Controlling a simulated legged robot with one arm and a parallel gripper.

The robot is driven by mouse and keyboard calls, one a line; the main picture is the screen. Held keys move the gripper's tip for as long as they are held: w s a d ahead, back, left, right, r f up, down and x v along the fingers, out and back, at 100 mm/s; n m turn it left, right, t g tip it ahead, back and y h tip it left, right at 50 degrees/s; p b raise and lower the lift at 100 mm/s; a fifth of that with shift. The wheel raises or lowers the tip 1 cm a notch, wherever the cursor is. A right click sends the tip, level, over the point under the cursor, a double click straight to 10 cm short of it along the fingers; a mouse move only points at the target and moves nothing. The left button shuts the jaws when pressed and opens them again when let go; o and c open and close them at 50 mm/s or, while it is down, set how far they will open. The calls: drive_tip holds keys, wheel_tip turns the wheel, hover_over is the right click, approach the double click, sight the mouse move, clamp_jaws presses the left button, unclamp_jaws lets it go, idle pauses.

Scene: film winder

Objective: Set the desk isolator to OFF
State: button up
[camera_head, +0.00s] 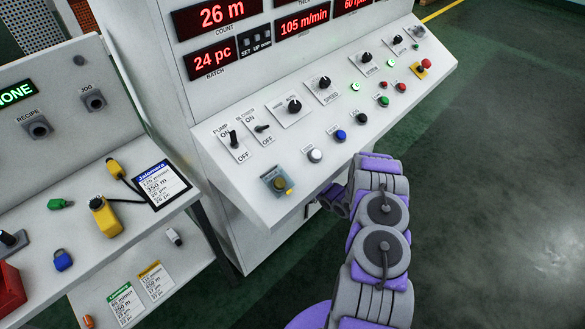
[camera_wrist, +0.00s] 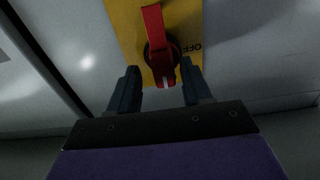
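The desk isolator is a red rotary handle (camera_wrist: 157,45) on a yellow plate (camera_wrist: 127,18) in the wrist view. The handle stands nearly upright in the picture, with a white mark at its lower end. The word OFF is printed upside down on the plate to the right of the handle. My gripper (camera_wrist: 160,74) is open, with one dark finger on each side of the handle's lower end and a visible gap on both sides. In the head view my arm reaches to the desk's front edge, and the gripper and isolator are hidden there.
The sloping control desk (camera_head: 283,217) carries switches, knobs and buttons, including a red emergency button (camera_head: 426,64) at its right end. A side bench (camera_head: 95,262) with tags and coloured items stands at the left. The green floor (camera_head: 500,190) at the right is clear.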

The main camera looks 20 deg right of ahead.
drive_tip(key=shift+a+r, duration=0.1)
drive_tip(key=shift+a, duration=0.25)
drive_tip(key=c, duration=0.6)
clamp_jaws()
drive_tip(key=shift+d, duration=0.1)
drive_tip(key=shift+n, duration=0.3)
drive_tip(key=shift+s+a+f+n+p, duration=0.1)
drive_tip(key=shift+a+f+n+p, duration=0.1)
drive_tip(key=shift+n+p, duration=2.35)
drive_tip(key=shift+a+f+n+p, duration=0.15)
drive_tip(key=shift+n+p, duration=1.7)
drive_tip(key=shift+n, duration=1.4)
drive_tip(key=shift+s+a+f+n+p, duration=0.1)
drive_tip(key=shift+a+n+p, duration=0.1)
drive_tip(key=shift+n+p, duration=2.35)
drive_tip(key=shift+f+n+b, duration=0.1)
drive_tip(key=shift+n+b, duration=0.2)
drive_tip(key=shift+n, duration=0.15)
